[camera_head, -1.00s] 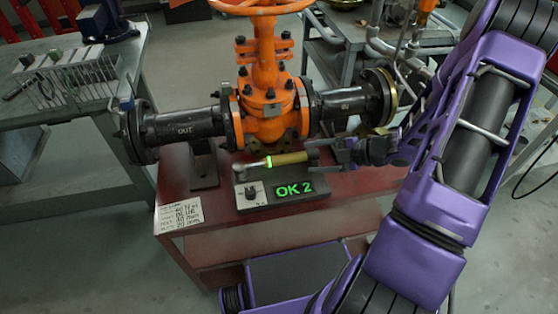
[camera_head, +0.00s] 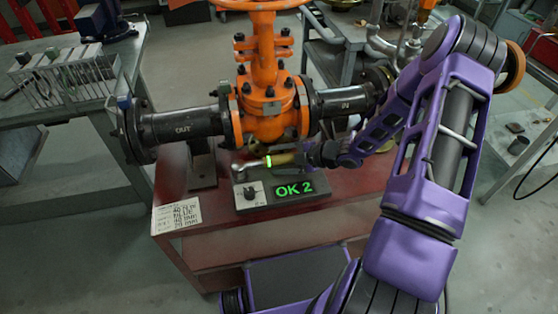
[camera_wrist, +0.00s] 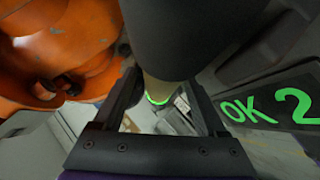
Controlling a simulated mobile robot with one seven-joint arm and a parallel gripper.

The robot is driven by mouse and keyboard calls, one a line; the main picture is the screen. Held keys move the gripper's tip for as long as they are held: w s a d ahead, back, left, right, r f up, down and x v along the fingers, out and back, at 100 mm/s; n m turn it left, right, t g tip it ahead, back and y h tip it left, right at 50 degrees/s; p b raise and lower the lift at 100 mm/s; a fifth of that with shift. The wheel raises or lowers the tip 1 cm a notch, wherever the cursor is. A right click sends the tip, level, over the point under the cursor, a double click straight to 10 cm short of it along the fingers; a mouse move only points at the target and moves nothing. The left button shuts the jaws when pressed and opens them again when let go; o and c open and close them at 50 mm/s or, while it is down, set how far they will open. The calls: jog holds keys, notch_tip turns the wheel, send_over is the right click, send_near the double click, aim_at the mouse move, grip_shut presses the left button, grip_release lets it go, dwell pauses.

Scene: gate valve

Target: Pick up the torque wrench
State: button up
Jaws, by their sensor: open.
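The torque wrench (camera_head: 280,159) has a silver head, a green-lit ring, a tan shaft and a dark grip. In the head view it lies across the back of the grey display box, head to the left, with its right end hidden at my gripper (camera_head: 319,154). The wrist view shows its dark grip (camera_wrist: 185,40) large between the fingers of my gripper (camera_wrist: 162,85), with the green ring beyond. The jaws are open around the wrench. I cannot tell whether either finger touches it.
The display box (camera_head: 259,201) reads "OK 2" and sits on the red bench (camera_head: 240,240). The orange gate valve (camera_head: 268,100) and its black pipes stand close behind the wrench. A tool table (camera_head: 70,110) is at left.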

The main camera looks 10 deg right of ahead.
jog(key=shift+c, duration=0.3)
grip_shut()
jog(key=shift+r, duration=0.15)
dwell(0.9)
